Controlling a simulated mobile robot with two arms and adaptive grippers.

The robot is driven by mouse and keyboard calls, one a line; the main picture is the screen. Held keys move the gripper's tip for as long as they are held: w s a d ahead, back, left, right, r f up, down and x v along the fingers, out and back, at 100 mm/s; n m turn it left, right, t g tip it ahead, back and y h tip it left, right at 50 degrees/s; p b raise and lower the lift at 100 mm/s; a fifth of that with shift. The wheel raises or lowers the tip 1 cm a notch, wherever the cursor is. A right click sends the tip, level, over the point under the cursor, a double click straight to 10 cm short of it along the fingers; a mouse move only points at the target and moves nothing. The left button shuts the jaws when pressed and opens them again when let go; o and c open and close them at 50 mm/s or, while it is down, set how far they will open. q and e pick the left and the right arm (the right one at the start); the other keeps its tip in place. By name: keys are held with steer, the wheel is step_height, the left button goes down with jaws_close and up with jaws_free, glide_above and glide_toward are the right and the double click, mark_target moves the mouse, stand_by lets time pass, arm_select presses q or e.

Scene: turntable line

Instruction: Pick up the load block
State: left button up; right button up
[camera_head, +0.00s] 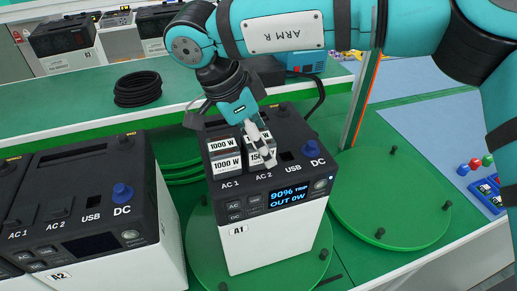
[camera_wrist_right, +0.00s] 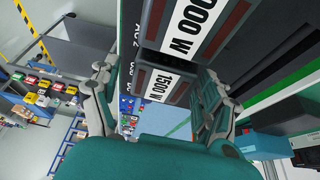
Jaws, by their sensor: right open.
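The power station A1 (camera_head: 265,232) stands on a green turntable, its screen reading 90% TRIP, OUT 0W. A load block marked 1000 W (camera_head: 226,163) sits at AC 1 on its top. A load block marked 1500 W (camera_head: 252,158) sits beside it at AC 2, partly covered by my right gripper (camera_head: 262,148). In the right wrist view, the open fingers of my right gripper (camera_wrist_right: 157,80) are on either side of the 1500 W block (camera_wrist_right: 160,85). I cannot tell whether they touch it. The 1000 W block (camera_wrist_right: 205,25) shows beyond. My left gripper is not in view.
Power station A2 (camera_head: 130,255) stands close on the left. An empty green turntable disc (camera_head: 390,205) with black pegs lies to the right. A black cable coil (camera_head: 138,88) lies on the green bench behind.

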steer(key=shift+a, duration=0.15)
steer(key=c, duration=0.4)
jaws_close()
steer(key=shift+r, duration=0.1)
